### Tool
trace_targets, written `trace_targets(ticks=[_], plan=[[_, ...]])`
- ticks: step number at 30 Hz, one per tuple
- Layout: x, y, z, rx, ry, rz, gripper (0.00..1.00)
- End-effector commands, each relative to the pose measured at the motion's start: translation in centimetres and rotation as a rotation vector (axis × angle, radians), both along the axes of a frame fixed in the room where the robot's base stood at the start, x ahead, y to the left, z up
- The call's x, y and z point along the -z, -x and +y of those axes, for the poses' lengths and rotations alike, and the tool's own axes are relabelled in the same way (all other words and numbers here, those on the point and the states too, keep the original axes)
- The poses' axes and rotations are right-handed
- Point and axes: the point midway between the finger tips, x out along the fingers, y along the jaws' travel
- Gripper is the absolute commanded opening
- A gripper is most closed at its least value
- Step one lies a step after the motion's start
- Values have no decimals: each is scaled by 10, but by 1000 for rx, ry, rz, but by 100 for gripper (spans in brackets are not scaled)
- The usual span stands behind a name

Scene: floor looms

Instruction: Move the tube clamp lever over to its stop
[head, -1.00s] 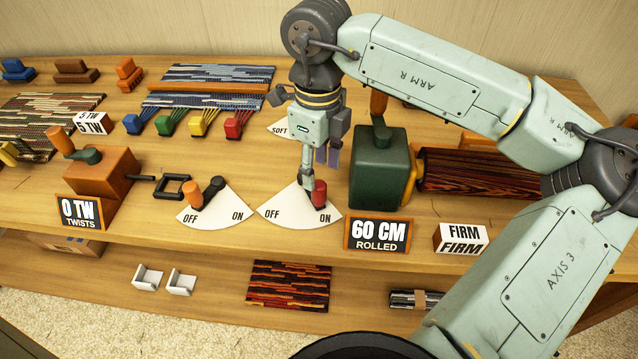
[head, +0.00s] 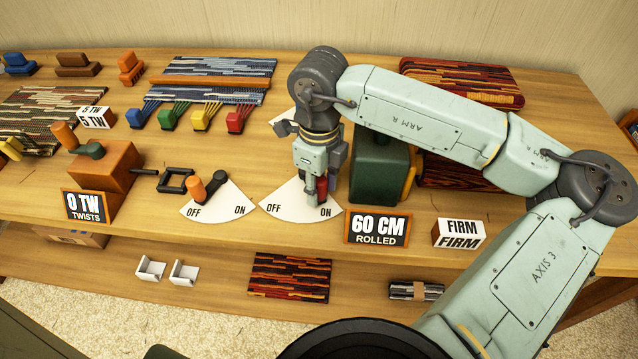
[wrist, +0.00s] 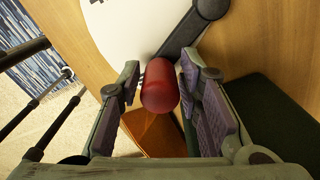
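A lever with a red knob (head: 321,187) sits on a white fan-shaped OFF/ON plate (head: 284,206), its knob towards the ON side. My gripper (head: 318,196) is down at this lever and partly covers it in the head view. In the wrist view the red knob (wrist: 160,88) stands between my two spread fingers (wrist: 163,72), with gaps visible on both sides. The dark lever arm (wrist: 188,30) runs from the knob up to a round pivot. The gripper is open and holds nothing. No label shows which lever is the tube clamp.
A second lever with an orange knob (head: 195,189) is on another OFF/ON plate (head: 222,207) to the left. A dark green block (head: 378,180) stands close to the right of my gripper. A 60 CM ROLLED sign (head: 378,228) is at the table's front edge.

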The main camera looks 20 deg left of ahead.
Motion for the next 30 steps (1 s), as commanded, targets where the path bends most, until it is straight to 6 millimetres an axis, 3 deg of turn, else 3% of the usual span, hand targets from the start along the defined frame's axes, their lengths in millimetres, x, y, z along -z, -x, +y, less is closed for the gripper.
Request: trace_targets(ticks=[13,30], plan=[[0,0,0,0,0,0,0],[1,0,0,7,0,0,0]])
